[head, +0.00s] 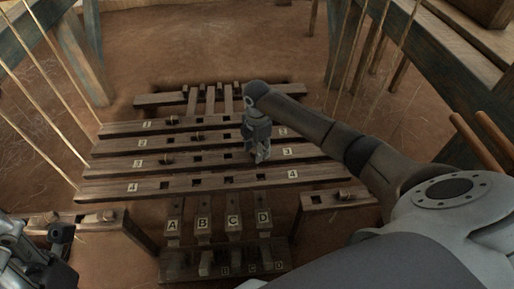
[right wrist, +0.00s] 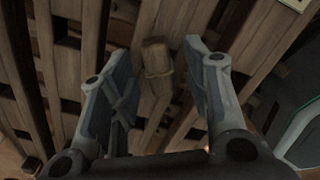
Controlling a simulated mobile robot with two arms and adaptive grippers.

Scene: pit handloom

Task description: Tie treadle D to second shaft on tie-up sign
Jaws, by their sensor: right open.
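Four dark wooden shaft bars numbered 1 to 4 lie across the frame: first shaft (head: 215,122), second shaft (head: 185,141), third shaft (head: 115,165), fourth shaft (head: 230,181). They have square holes. Treadle D (head: 264,219) is the rightmost of the lettered treadles, below the bars. My right gripper (head: 260,157) points down over the right part of the second and third shafts. In the right wrist view, a wooden peg with cord wound round it (right wrist: 156,68) lies between its spread fingers. Which shaft holds this peg is hidden in the head view. My left gripper (head: 62,236) is partly visible at lower left.
Wooden pegs stand in the left parts of the first shaft (head: 172,120) and third shaft (head: 167,158). Short side beams carry further pegs at the right (head: 345,194) and left (head: 108,215). Cords and slanting posts flank both sides. Bare earth floor (head: 200,50) lies behind.

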